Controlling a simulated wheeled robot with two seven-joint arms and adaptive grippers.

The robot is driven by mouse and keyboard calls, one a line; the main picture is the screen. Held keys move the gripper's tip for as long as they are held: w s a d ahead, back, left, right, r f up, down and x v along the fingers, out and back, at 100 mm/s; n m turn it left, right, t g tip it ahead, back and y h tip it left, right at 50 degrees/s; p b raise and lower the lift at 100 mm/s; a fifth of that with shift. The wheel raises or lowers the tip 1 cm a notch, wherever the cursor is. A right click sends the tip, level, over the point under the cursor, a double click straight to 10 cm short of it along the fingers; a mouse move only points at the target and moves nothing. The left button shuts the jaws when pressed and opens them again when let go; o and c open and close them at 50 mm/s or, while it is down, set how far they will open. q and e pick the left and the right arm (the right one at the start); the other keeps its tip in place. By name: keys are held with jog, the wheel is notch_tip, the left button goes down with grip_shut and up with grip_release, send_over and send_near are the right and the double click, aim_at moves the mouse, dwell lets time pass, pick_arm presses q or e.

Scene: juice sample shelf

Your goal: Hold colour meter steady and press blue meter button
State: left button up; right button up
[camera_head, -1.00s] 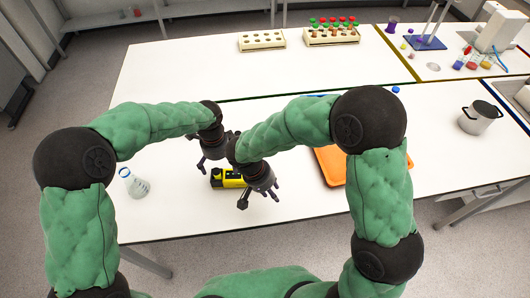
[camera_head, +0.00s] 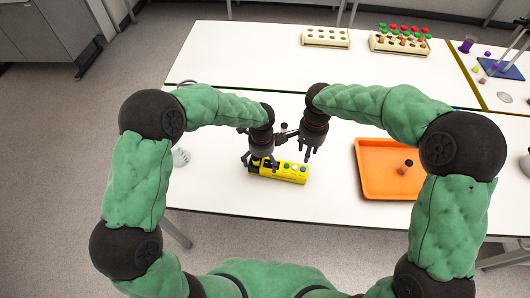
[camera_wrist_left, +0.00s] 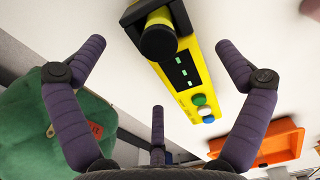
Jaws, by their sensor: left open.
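The yellow colour meter (camera_head: 299,179) lies on the white table with its black end to the left. The left wrist view shows the meter (camera_wrist_left: 170,75) with its display and green, white and blue buttons; the blue button (camera_wrist_left: 209,119) is at the end away from the black nose. My left gripper (camera_head: 259,161) is open over the meter's left part and hides some of it. In its wrist view, the meter lies between the spread fingers, without clear contact. My right gripper (camera_head: 311,154) points down above and behind the button end; its finger opening is unclear.
An orange tray (camera_head: 363,152) with a dark-capped vial (camera_head: 405,167) stands right of the meter. A glass flask (camera_head: 180,157) is at the left, partly behind my arm. Two racks (camera_head: 326,38) (camera_head: 399,44) stand at the back. The table in front of the tray is clear.

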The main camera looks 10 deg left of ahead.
aim_at(262, 166)
pick_arm(q)
jog(key=shift+f, duration=2.5)
jog(key=c, duration=1.4)
pick_arm(e)
grip_shut()
pick_arm(q)
jog(key=shift+s, duration=0.1)
